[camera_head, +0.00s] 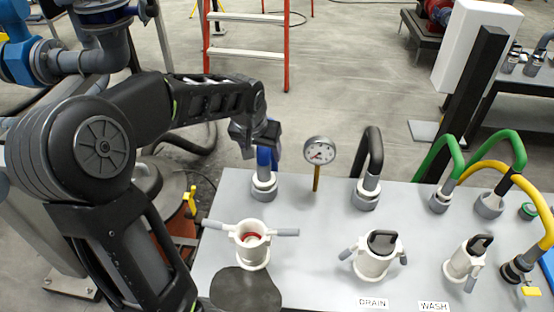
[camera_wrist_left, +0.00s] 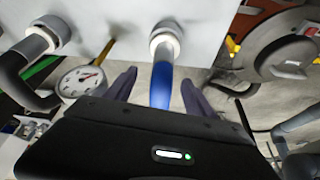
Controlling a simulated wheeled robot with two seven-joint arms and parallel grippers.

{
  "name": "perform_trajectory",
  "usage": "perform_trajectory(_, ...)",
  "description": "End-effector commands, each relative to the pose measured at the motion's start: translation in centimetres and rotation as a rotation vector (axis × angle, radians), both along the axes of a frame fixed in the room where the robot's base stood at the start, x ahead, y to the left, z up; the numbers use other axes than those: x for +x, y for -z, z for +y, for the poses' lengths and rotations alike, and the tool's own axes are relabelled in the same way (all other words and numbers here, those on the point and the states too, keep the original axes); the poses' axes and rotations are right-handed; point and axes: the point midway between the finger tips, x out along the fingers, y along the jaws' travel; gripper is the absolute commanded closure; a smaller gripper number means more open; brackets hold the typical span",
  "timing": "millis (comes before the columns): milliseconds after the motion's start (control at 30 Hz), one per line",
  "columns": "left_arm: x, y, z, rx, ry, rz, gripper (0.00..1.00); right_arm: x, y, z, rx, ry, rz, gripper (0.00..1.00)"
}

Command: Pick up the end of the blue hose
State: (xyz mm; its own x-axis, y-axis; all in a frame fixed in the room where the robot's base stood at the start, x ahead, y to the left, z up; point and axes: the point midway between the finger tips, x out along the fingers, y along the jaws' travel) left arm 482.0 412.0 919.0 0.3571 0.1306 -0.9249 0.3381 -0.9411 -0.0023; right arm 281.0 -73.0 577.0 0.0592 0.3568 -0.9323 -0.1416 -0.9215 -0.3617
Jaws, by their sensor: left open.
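The blue hose (camera_head: 264,158) stands at the back left of the grey panel, in a white and grey fitting (camera_head: 264,187). In the left wrist view the blue hose (camera_wrist_left: 161,88) runs from the fitting (camera_wrist_left: 165,42) down between the two fingers. My left gripper (camera_head: 266,142) is at the hose just above the fitting. In the left wrist view the left gripper (camera_wrist_left: 159,80) is open, with one finger on each side of the hose and gaps showing. The upper part of the hose is hidden behind the gripper. My right gripper is not in view.
A pressure gauge (camera_head: 319,151) stands close right of the hose. A black hose (camera_head: 372,150), green hoses (camera_head: 437,158) and a yellow hose (camera_head: 515,183) stand farther right. White ports with handles, one at the left (camera_head: 252,244), line the front. A red ladder (camera_head: 288,45) stands behind.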

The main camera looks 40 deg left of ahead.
Motion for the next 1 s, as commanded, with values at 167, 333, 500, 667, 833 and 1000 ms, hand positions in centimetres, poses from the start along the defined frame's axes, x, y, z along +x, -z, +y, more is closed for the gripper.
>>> perform_trajectory(167,0.0,0.0,0.0,0.0,0.0,0.0,0.37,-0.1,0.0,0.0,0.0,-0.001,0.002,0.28)
perform_trajectory(333,0.1,0.3,0.0,0.0,0.0,0.001,0.37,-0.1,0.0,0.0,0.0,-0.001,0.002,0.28)
perform_trajectory(500,0.6,1.8,0.3,0.0,0.0,0.003,0.37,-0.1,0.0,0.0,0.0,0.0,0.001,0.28)
perform_trajectory(667,0.9,2.5,0.4,0.0,0.0,0.0,0.37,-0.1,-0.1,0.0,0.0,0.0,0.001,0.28)
perform_trajectory(833,0.9,2.4,0.4,0.0,0.0,0.0,0.37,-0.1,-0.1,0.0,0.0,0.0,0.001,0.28)
perform_trajectory(1000,1.1,3.3,0.6,0.0,0.0,0.003,0.37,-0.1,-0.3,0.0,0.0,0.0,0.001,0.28)
